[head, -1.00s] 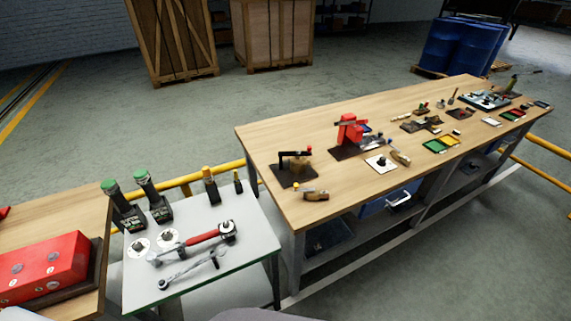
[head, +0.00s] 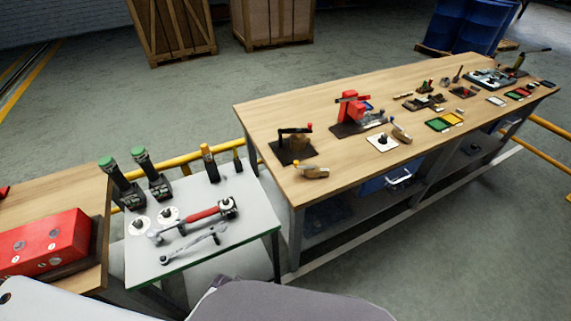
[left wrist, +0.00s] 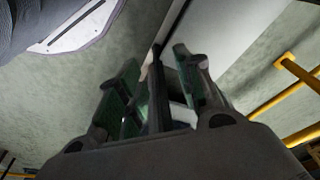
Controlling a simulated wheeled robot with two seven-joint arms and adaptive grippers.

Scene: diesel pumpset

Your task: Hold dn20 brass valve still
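The brass valve cannot be picked out for certain. A brass-coloured piece (head: 301,143) sits at the black fixture with a red-knobbed handle (head: 293,155) near the long bench's left end. A small tan, brass-like part (head: 312,172) lies in front of it by the bench edge, and a similar one (head: 400,134) lies further right. In the left wrist view my left gripper (left wrist: 160,75) has its two green-padded fingers apart, with nothing clearly held between them. It is away from the long bench's parts. My right gripper is in neither view.
A small white-topped table (head: 240,240) holds wrenches (head: 200,215) and several upright tools. A red box (head: 45,240) stands on the left bench. A yellow rail (head: 190,160) runs behind. The long bench (head: 350,185) carries several fixtures. Floor shows right of it.

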